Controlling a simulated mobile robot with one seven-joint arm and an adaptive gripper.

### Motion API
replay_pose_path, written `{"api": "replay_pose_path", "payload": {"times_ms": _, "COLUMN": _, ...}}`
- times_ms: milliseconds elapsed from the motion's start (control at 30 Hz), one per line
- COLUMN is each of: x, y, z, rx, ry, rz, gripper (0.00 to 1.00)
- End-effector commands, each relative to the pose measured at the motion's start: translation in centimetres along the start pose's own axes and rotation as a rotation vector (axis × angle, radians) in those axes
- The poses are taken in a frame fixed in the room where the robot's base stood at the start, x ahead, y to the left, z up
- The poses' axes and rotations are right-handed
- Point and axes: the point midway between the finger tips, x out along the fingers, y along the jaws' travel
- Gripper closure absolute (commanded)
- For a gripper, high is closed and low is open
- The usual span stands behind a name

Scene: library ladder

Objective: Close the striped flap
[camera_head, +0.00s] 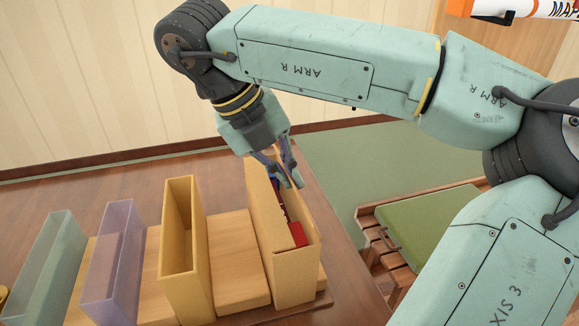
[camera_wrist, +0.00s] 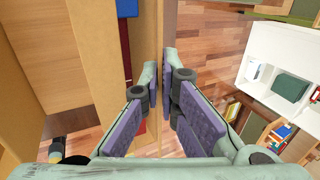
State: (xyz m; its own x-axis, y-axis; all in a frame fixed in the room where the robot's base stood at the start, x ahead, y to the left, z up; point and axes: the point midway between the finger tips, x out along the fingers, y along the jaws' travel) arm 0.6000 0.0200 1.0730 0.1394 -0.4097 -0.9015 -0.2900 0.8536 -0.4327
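I cannot make out a striped flap in either view. My gripper (camera_head: 283,172) points down at the far top end of the rightmost tan upright box (camera_head: 296,277). In the wrist view, the fingertips (camera_wrist: 159,68) are a narrow gap apart, on either side of a thin tan wall edge (camera_wrist: 158,25). I cannot tell whether they press on it. A red book (camera_head: 298,234) with a dark blue part stands inside this box, and its red cover (camera_wrist: 124,45) also shows in the wrist view. The fingers hide part of the box's far end.
A yellow open box (camera_head: 178,260), a purple box (camera_head: 108,270) and a grey-green box (camera_head: 45,270) stand to the left on the wooden top. A green-cushioned wooden seat (camera_head: 425,222) is at right. A white shelf (camera_wrist: 285,75) shows in the wrist view.

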Motion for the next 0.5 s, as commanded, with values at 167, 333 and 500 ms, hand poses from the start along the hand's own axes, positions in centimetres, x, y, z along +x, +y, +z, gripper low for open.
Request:
{"api": "replay_pose_path", "payload": {"times_ms": 167, "x": -0.05, "y": 0.07, "z": -0.03, "rx": 0.000, "ry": 0.001, "rz": -0.031, "gripper": 1.00}}
{"api": "replay_pose_path", "payload": {"times_ms": 333, "x": 0.00, "y": 0.10, "z": -0.04, "rx": 0.000, "ry": 0.001, "rz": -0.036, "gripper": 1.00}}
{"api": "replay_pose_path", "payload": {"times_ms": 500, "x": 0.00, "y": 0.09, "z": -0.05, "rx": 0.000, "ry": 0.002, "rz": -0.036, "gripper": 1.00}}
